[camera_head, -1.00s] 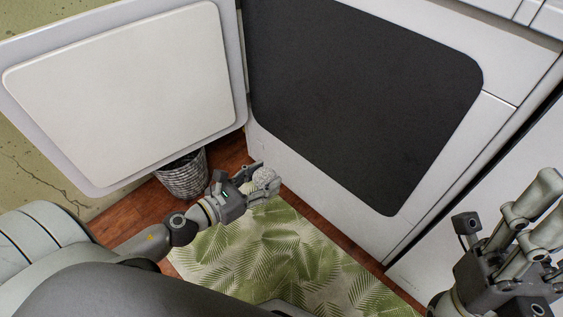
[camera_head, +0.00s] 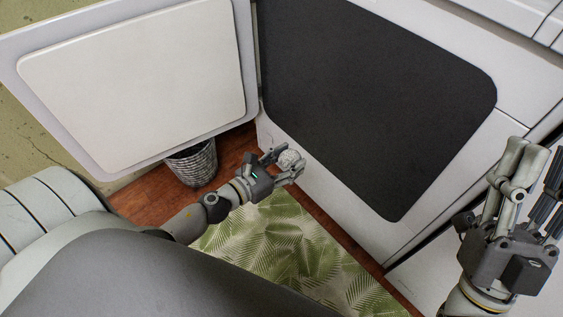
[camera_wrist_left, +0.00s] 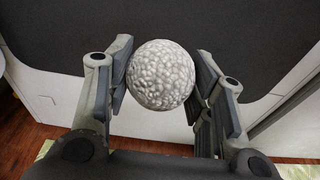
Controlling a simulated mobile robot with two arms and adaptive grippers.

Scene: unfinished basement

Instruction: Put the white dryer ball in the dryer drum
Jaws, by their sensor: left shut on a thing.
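The white dryer ball (camera_head: 288,157) has a bumpy surface and is held between the fingers of my left gripper (camera_head: 290,163). In the left wrist view the ball (camera_wrist_left: 160,75) sits between the finger pads, in front of the dryer's dark opening. The dryer drum opening (camera_head: 375,100) is a large dark rounded area in the white front, and its inside is too dark to make out. The ball is below and left of the opening in the head view, outside it. My right gripper (camera_head: 533,165) is at the right, empty, with its fingers apart and pointing up.
The open dryer door (camera_head: 135,85) stands to the left of the opening. A grey woven basket (camera_head: 192,163) stands on the wooden floor under the door. A leaf-patterned rug (camera_head: 275,245) lies in front of the dryer.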

